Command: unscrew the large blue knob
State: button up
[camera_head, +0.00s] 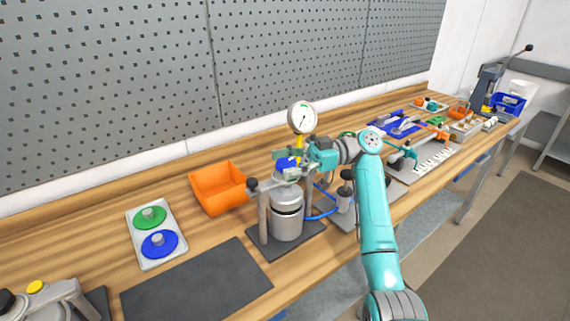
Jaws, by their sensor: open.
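A blue part (286,163), which looks like the large blue knob, shows at the top of a silver metal drum fixture (287,222). My gripper (296,170) reaches in from the right at the height of the blue part, close beside or over it. Its jaws are open, but the fingertips are small and partly hidden, so I cannot tell whether they touch the part. A green disc (150,217) and a blue disc (160,243), each with a grey centre, lie on a pale tray (137,232) to the left.
An orange bin (218,187) stands left of the fixture. A round dial gauge (302,117) rises just behind it. A dark mat (197,284) lies bare at the front. Several tools and fixtures crowd the bench at right, with a blue bin (508,103) at the far end.

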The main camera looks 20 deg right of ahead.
aim_at(285, 162)
notch_tip(285, 162, up, 10)
jog(key=shift+f, duration=0.1)
dwell(0.4)
